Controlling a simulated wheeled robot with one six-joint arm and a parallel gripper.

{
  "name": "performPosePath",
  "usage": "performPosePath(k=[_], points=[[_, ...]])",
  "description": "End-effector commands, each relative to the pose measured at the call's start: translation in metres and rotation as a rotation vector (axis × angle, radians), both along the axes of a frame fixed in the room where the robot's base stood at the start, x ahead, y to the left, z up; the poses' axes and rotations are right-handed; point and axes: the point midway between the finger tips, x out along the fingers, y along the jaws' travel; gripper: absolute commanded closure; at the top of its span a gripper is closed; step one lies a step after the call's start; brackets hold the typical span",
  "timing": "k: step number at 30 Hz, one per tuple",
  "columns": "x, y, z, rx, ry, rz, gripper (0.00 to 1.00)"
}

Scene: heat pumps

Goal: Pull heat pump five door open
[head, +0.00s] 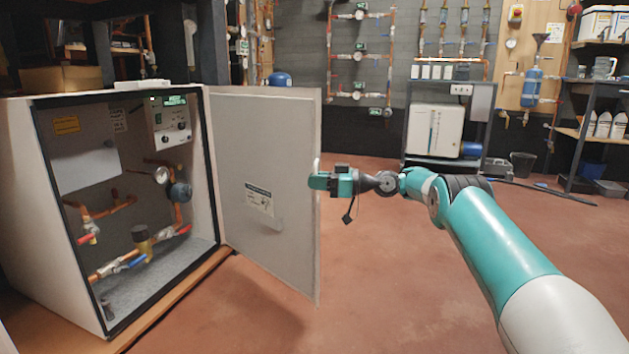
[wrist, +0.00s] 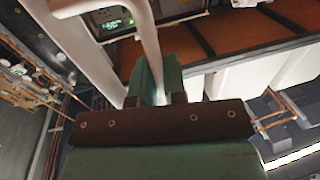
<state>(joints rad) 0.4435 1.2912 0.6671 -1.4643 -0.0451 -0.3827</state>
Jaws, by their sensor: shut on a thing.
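The heat pump cabinet (head: 30,200) stands at the left in the head view. Its white door (head: 265,150) is swung wide open to the right on its hinge side, showing the inside. My gripper (head: 316,181) is at the door's free edge, shut on the white door handle (head: 317,165). In the wrist view the handle (wrist: 146,40) runs down between the green fingers (wrist: 159,85). The exact contact is partly hidden by the fingers.
Inside the cabinet are copper pipes (head: 105,212), a gauge (head: 161,175) and a control box (head: 169,122). The cabinet rests on a wooden base (head: 185,298). The reddish floor (head: 400,290) is clear in front and to the right. A rack (head: 440,130) stands behind.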

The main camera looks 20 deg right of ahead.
Motion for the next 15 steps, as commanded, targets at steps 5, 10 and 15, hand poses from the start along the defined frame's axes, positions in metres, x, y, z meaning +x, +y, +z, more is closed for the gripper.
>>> performPosePath(k=[5,10,15], points=[[0.0031,-0.0010,0.0022,0.000,-0.004,-0.010,1.00],[0.0029,-0.0027,0.0025,-0.001,-0.004,-0.013,1.00],[0.0025,-0.0039,0.0023,-0.003,-0.004,-0.014,0.77]])
